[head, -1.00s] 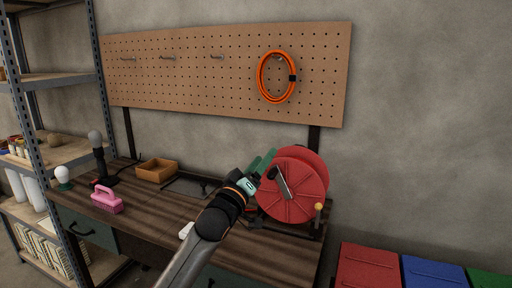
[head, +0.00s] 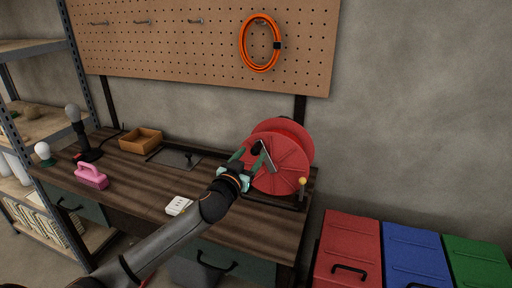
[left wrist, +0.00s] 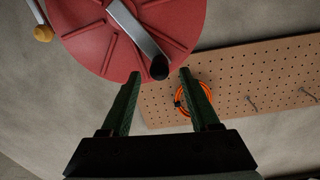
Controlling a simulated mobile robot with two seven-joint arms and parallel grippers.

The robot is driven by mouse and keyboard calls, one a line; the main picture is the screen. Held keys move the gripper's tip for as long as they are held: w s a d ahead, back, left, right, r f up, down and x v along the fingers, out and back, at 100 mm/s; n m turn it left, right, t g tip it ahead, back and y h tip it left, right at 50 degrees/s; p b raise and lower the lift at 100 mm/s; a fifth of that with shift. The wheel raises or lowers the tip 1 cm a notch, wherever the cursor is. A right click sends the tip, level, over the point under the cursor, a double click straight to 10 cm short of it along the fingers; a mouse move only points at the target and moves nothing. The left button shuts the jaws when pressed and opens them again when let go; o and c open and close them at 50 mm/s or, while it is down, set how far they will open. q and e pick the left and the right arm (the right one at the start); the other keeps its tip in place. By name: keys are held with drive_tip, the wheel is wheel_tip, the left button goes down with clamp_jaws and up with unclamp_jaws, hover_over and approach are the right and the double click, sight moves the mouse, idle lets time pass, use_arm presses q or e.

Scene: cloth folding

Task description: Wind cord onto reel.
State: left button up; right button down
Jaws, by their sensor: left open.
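The red reel (head: 290,165) stands on its stand at the right end of the workbench. It also fills the top left of the left wrist view (left wrist: 95,35). A flat metal crank (head: 267,156) with a black knob (head: 256,147) is on its face. My left gripper (head: 248,155) is open at the reel's face, its green fingers on either side of the knob. In the left wrist view the black knob (left wrist: 159,67) lies between the open fingertips (left wrist: 160,75); I cannot tell whether they touch it. No cord is clearly visible on the reel. My right gripper is out of view.
An orange coil (head: 246,53) hangs on the pegboard (head: 180,50). A yellow-tipped lever (head: 302,182) is at the reel's lower right. Coloured bins (head: 347,245) stand at right.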

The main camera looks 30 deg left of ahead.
use_arm(q)
drive_tip(key=shift+x, duration=2.3)
clamp_jaws()
